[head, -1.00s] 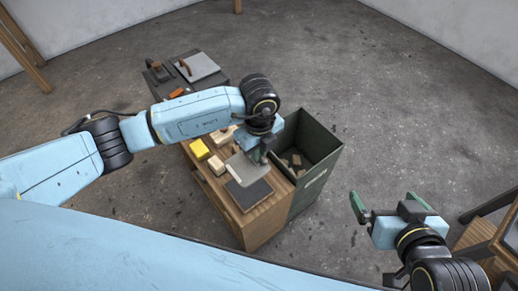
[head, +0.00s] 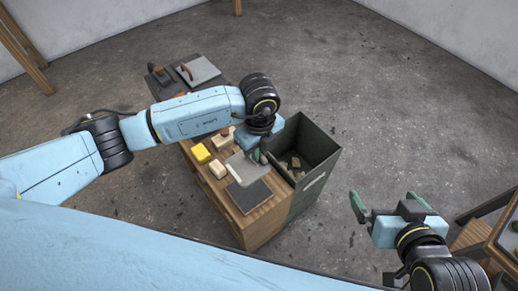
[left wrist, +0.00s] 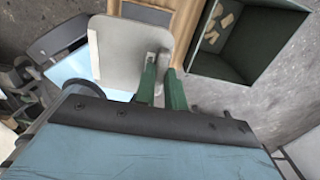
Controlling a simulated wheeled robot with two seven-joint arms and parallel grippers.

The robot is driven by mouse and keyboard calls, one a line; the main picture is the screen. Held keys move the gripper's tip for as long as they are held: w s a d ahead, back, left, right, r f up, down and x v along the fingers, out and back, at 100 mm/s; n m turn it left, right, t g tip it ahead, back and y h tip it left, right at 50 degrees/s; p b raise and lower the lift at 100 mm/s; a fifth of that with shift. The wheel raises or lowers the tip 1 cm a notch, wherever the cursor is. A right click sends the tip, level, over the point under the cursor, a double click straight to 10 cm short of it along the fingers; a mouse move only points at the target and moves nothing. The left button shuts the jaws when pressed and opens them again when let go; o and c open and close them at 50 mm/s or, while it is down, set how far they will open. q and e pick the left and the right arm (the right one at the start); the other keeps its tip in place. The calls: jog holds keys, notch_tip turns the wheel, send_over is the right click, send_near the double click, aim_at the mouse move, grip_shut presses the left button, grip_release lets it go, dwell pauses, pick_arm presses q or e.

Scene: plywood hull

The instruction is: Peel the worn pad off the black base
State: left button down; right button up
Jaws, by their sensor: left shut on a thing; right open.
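The worn pad is a thin, light grey sheet with rounded corners (head: 245,168). It fills the upper middle of the left wrist view (left wrist: 125,55). My left gripper (head: 260,157), with green fingers (left wrist: 163,68), is shut on the pad's edge. The black base (head: 250,196) is a dark square at the near end of the wooden bench. Part of it shows beyond the pad in the left wrist view (left wrist: 148,13). The pad is beside the base on its far side; I cannot tell whether they still touch. My right gripper (head: 382,208) is open and empty, over the floor.
A deep green bin (head: 318,180) with small tan scraps stands right of the wooden bench (head: 262,228). A yellow block (head: 201,153) and pale blocks (head: 218,170) lie on the bench's left side. A dark surface with a grey plate (head: 200,70) stands behind.

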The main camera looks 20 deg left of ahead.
pick_arm(q)
jog(key=shift+r+p, duration=2.25)
jog(key=shift+r, duration=0.4)
